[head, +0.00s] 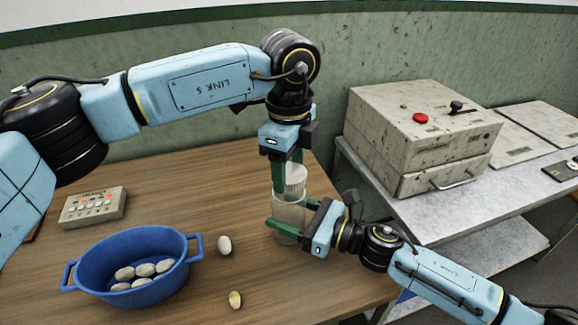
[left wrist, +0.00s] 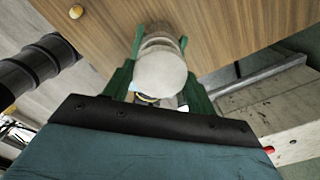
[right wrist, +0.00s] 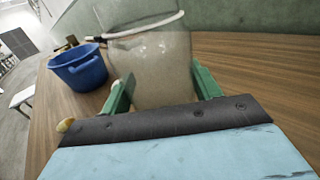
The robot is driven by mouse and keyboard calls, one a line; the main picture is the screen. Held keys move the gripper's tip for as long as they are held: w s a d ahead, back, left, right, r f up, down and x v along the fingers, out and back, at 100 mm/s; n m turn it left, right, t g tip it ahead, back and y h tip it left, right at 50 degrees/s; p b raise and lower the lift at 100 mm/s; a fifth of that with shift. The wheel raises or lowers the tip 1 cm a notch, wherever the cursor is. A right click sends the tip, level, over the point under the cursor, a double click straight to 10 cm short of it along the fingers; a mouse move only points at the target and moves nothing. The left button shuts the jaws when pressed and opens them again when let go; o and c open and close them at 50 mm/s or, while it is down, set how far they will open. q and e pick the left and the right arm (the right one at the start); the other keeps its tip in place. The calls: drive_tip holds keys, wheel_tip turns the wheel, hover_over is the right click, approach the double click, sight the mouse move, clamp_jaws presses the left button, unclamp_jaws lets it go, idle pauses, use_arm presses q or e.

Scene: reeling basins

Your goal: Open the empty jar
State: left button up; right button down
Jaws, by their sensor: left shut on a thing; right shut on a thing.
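A clear, pale jar (head: 289,212) stands upright at the right side of the wooden table; nothing shows inside it. Its whitish ribbed lid (head: 295,178) is at its top. My left gripper (head: 287,176) points down from above and is shut on the lid, which also shows in the left wrist view (left wrist: 160,72). My right gripper (head: 288,222) comes from the right and is shut around the jar's body, seen large in the right wrist view (right wrist: 155,75).
A blue two-handled basin (head: 184,275) with several pale cocoons stands at the left front. One white cocoon (head: 224,245) and one yellowish cocoon (head: 235,299) lie loose on the table (head: 330,290). A button box (head: 93,207) lies behind. A beige machine (head: 420,135) stands on the right bench.

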sight(289, 172)
use_arm(q)
drive_tip(key=shift+r, duration=0.1)
drive_tip(key=shift+r, duration=1.95)
use_arm(e)
drive_tip(key=shift+c, duration=1.3)
unclamp_jaws()
drive_tip(key=shift+d, duration=0.1)
